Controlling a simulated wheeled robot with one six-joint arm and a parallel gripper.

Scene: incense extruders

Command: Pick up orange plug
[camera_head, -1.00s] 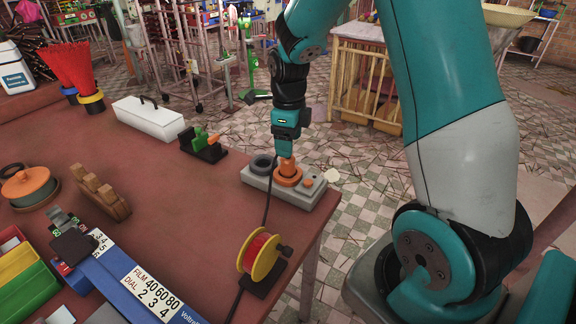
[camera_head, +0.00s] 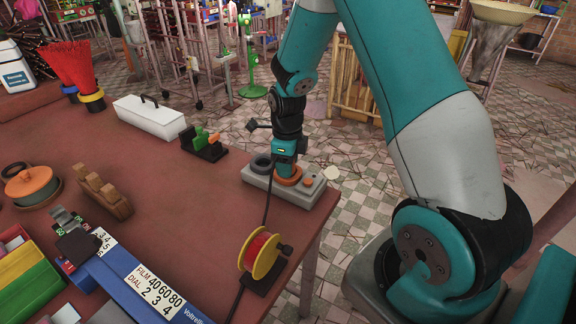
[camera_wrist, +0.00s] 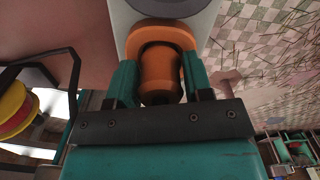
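The orange plug (camera_wrist: 160,72) stands in an orange ring socket (camera_head: 289,181) on a small grey base (camera_head: 257,180) at the table's right edge. My gripper (camera_head: 286,165) is down over the plug and hides most of it in the head view. In the wrist view, the teal fingers of my gripper (camera_wrist: 160,76) stand on both sides of the plug, very close to it. I cannot tell whether they press on it. The plug's lower end is hidden by the ring.
A dark ring (camera_head: 262,163) sits on the same base, left of the plug. A yellow and red spool (camera_head: 262,254) stands in front, with a black cable running past the base. A white box (camera_head: 149,119) is farther back.

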